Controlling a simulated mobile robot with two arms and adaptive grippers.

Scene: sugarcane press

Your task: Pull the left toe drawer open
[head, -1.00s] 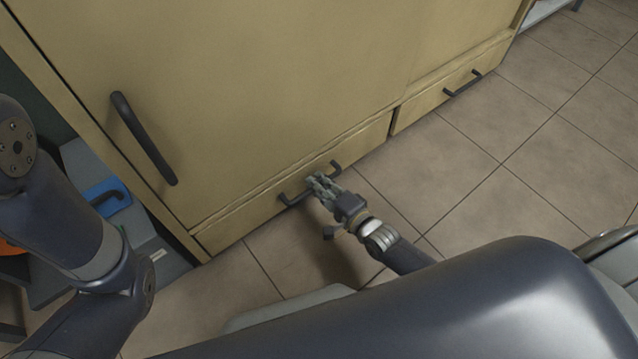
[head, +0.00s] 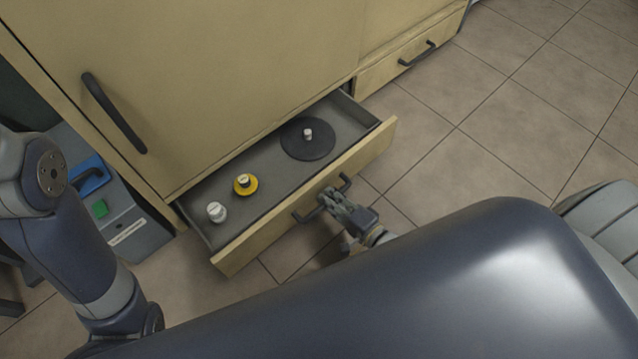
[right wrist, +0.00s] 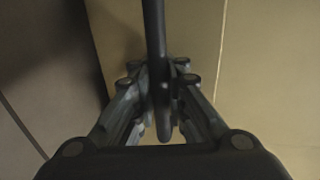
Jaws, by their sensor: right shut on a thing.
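The left toe drawer (head: 308,198) stands pulled out from the base of the tan cabinet in the head view, its grey inside showing. Its dark bar handle (head: 345,183) is on the front face. In the right wrist view the handle (right wrist: 155,50) runs between the fingers of the right gripper (right wrist: 158,115). Inside the drawer lie a dark round disc (head: 296,143) with a small pale knob, a yellow round piece (head: 246,186) and a white knob-like piece (head: 216,211). My left gripper is out of view.
The right toe drawer (head: 385,72) is shut. The cabinet door above has a long dark handle (head: 112,115). A grey unit (head: 140,237) with a green button and a blue item (head: 90,176) stands at the left. Tiled floor (head: 500,125) is clear at the right.

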